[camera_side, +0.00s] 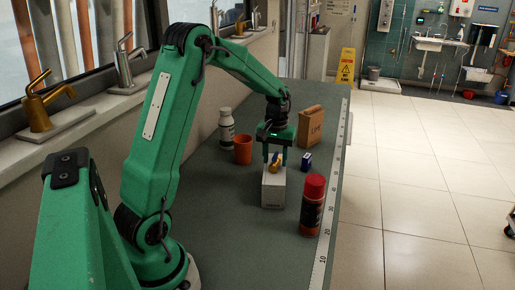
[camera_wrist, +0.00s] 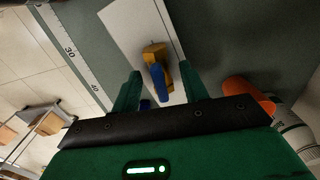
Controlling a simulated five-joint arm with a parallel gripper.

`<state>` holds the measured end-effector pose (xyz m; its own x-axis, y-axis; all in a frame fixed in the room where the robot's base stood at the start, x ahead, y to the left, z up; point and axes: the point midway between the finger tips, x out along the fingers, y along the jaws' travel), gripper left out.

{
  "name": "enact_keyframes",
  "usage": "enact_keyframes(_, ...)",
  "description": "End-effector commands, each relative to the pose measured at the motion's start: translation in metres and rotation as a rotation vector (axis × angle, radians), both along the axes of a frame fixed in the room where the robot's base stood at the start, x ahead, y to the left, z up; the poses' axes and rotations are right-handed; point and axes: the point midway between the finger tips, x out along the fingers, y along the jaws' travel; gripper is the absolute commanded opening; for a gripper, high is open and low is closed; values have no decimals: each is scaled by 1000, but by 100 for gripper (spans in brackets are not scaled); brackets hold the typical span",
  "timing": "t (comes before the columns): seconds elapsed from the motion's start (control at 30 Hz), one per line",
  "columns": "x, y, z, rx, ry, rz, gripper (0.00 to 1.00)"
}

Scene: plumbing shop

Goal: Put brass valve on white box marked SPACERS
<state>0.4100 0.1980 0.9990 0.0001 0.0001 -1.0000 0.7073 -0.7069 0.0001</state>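The brass valve (camera_side: 274,161), with a blue handle, sits at the top of a white box (camera_side: 272,189) in the side view. In the wrist view the valve (camera_wrist: 157,62) shows over the white face of the box (camera_wrist: 128,24). No lettering is readable on the box. My gripper (camera_side: 276,158) is low over the box, with a finger on either side of the valve. In the wrist view my gripper (camera_wrist: 160,70) has its fingers apart, with gaps between them and the valve. The valve's underside is partly hidden.
An orange cup (camera_side: 243,150) and a white bottle (camera_side: 226,126) stand left of my gripper. A brown box (camera_side: 311,126) and a small blue box (camera_side: 307,161) stand to the right. A red-capped can (camera_side: 312,205) stands in front, near the ruler (camera_side: 333,205) along the bench edge.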

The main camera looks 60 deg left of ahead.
Motion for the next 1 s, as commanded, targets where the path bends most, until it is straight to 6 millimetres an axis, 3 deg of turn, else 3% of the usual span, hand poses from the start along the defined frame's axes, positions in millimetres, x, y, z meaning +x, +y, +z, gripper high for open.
enact_keyframes(0.47,0,0,11,1,-1,0,44)
enact_keyframes(1.0,1,0,90,2,-4,0,44)
